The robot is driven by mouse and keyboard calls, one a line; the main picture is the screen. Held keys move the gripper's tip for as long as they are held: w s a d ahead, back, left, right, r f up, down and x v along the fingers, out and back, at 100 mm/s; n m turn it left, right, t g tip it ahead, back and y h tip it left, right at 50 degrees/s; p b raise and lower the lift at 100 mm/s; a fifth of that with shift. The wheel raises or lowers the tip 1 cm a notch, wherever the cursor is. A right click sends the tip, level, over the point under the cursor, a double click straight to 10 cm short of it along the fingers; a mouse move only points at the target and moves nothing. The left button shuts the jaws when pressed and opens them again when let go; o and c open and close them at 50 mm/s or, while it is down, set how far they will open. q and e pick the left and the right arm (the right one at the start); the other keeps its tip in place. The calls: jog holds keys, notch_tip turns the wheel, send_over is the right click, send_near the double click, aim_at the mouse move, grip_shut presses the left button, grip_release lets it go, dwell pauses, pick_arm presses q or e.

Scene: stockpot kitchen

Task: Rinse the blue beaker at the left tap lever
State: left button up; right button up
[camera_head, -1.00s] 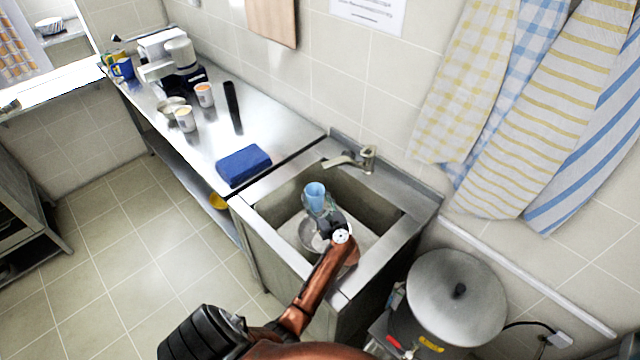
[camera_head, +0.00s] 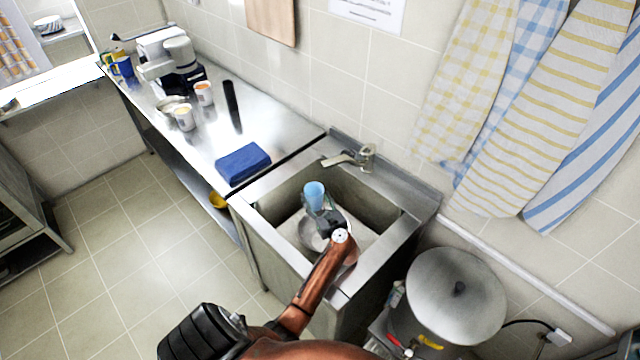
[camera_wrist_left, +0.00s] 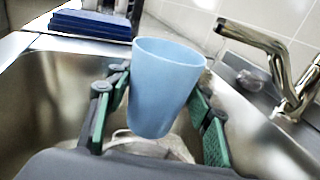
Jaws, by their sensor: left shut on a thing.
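The blue beaker (camera_head: 314,192) is held upright over the sink (camera_head: 275,205) by my left gripper (camera_head: 318,208). In the left wrist view the light-blue beaker (camera_wrist_left: 165,88) stands between the two green-padded fingers of the left gripper (camera_wrist_left: 160,112), which is shut on it. The tap (camera_head: 352,157) stands on the sink's back ledge, with its spout reaching out to the left. In the wrist view the tap (camera_wrist_left: 268,50) is to the right of the beaker, apart from it. The beaker's inside is not clearly visible. My right gripper is not in view.
A metal bowl (camera_head: 312,235) lies in the sink below my gripper. A folded blue cloth (camera_head: 243,164) lies on the counter left of the sink. A large lidded stockpot (camera_head: 457,297) stands right of the sink. Towels (camera_head: 545,110) hang on the wall.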

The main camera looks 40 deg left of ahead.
aim_at(311, 198)
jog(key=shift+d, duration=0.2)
